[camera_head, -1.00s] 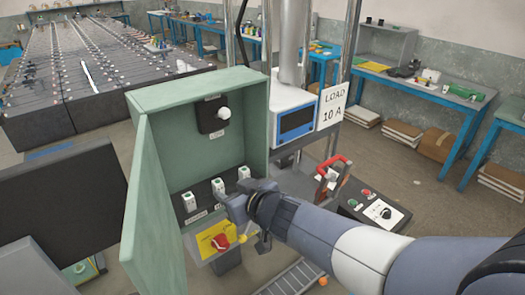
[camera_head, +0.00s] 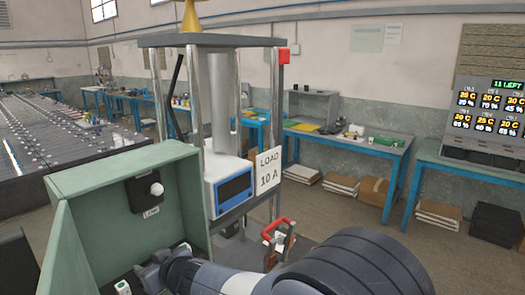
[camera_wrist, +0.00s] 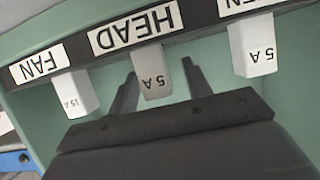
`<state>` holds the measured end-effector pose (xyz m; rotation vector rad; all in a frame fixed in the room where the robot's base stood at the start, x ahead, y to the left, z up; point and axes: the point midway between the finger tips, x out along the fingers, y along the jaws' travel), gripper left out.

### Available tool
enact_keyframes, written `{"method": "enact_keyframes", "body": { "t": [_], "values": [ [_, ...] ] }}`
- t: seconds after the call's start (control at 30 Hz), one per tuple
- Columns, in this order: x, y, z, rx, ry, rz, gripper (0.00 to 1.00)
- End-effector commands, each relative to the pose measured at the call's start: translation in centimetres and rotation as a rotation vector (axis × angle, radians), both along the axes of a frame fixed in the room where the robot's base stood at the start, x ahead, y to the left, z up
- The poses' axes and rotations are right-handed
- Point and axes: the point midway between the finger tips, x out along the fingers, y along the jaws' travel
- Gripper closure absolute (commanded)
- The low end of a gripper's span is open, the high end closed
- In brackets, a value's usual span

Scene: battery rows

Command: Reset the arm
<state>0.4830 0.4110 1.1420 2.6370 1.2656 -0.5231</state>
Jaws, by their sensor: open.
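My gripper (camera_head: 148,278) is at the lower part of the open green box (camera_head: 125,165), low in the head view. In the wrist view my gripper (camera_wrist: 158,72) is open, its two dark fingers on either side of the white 5 A block (camera_wrist: 152,75) under the HEAD label (camera_wrist: 135,30). I cannot tell whether the fingers touch it. My arm (camera_head: 235,280) reaches in from the lower right.
A 15 A block (camera_wrist: 72,93) under FAN and another 5 A block (camera_wrist: 252,45) flank the gripper. Right of the box stand a blue-screened unit (camera_head: 232,188), a LOAD 10 A sign (camera_head: 269,170) and a red-handled switch (camera_head: 277,238). Workbenches (camera_head: 345,145) line the wall.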

Motion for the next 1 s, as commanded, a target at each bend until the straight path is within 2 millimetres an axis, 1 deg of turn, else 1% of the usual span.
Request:
{"method": "enact_keyframes", "body": {
  "t": [0.27, 0.37, 0.43, 0.57, 1.0],
  "values": [
    [-0.1, -0.1, -0.1, -0.001, 0.001, 0.000, 0.53],
    [-0.3, -0.4, -0.5, 0.000, 0.001, -0.001, 0.53],
    [-0.7, -0.9, 0.0, 0.000, 0.000, -0.001, 0.53],
    [-1.8, -2.3, 0.8, 0.001, -0.001, -0.001, 0.53],
    [-6.2, -7.8, 3.9, 0.000, -0.001, -0.002, 0.53]
  ]
}}
